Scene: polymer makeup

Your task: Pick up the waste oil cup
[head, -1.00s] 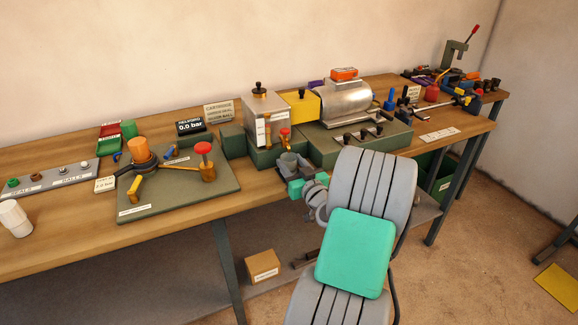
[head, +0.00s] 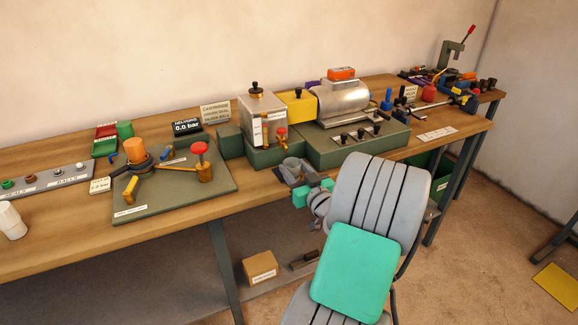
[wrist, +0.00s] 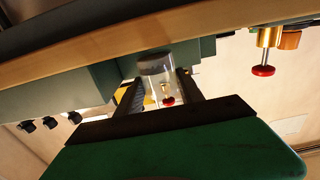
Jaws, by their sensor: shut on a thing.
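The waste oil cup (head: 292,165) is a small grey, see-through cup at the front edge of the workbench, in front of the green base block. In the wrist view the clear cup (wrist: 156,66) sits between the two dark fingers of my gripper (wrist: 162,80). My gripper (head: 293,176) is shut on the cup, which looks upright in the head view. The cup's underside is hidden by the gripper, so I cannot tell whether it touches anything below.
A red-knobbed brass valve (head: 281,135) stands close behind the cup. The green base block (head: 340,150) carries a metal cylinder (head: 342,102). The bench edge runs just beside the gripper. A cardboard box (head: 260,267) sits on the lower shelf.

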